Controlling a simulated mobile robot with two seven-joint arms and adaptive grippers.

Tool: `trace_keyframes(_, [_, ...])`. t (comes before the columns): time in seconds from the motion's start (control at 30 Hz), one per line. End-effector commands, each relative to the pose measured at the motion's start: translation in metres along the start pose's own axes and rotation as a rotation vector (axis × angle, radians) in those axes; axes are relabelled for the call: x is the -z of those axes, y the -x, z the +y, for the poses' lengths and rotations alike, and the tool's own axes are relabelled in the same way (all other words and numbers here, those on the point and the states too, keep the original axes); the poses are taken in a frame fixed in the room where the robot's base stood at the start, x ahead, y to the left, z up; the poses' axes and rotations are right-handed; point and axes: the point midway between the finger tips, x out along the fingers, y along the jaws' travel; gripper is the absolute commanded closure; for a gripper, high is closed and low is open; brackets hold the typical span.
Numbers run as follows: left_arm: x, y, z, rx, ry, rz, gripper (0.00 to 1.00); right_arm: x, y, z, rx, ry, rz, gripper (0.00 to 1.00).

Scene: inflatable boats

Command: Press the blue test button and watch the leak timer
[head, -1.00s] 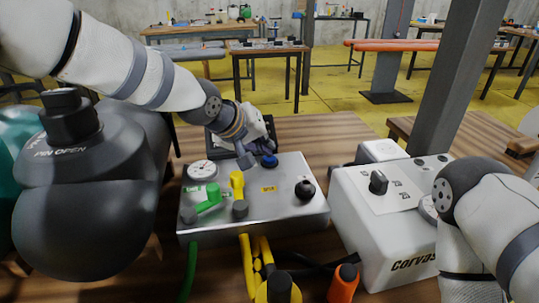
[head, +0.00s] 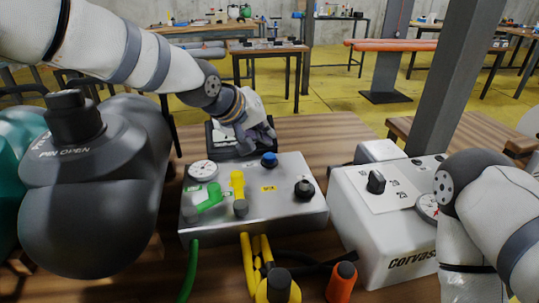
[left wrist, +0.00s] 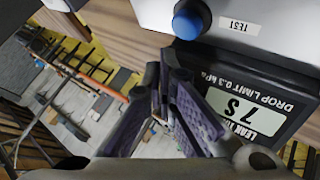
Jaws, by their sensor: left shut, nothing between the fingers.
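The blue test button (head: 269,159) stands on the back edge of the silver control box (head: 285,215). In the left wrist view the button (left wrist: 190,19) sits beside a TEST label. The leak timer (left wrist: 245,112) is a dark panel reading 7 S, with "DROP LIMIT 0.3 kPa" on it; it appears upside down there. In the head view the timer's dark case (head: 226,152) is behind the box, partly hidden by my left gripper. My left gripper (head: 262,138) is shut and empty above the case, just behind the button and apart from it. My right gripper is out of view.
The box carries a gauge (head: 203,171), a green lever (head: 209,197), a yellow lever (head: 237,184) and a black knob (head: 304,188). A white Corvas unit (head: 380,235) stands to the right, a large dark grey valve body (head: 95,205) to the left. Hoses run in front.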

Motion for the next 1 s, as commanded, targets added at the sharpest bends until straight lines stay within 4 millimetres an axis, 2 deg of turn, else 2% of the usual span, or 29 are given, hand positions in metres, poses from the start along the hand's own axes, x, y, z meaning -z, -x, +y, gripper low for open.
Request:
trace_keyframes(0.1, [0.009, 0.013, 0.009, -0.003, -0.002, 0.007, 1.00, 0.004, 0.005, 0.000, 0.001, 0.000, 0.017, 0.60])
trace_keyframes(0.33, [0.018, 0.026, 0.019, -0.002, -0.002, 0.005, 1.00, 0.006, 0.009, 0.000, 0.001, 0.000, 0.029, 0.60])
trace_keyframes(1.0, [0.018, 0.026, 0.019, -0.001, -0.001, 0.001, 1.00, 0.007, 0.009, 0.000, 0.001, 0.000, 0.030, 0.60])
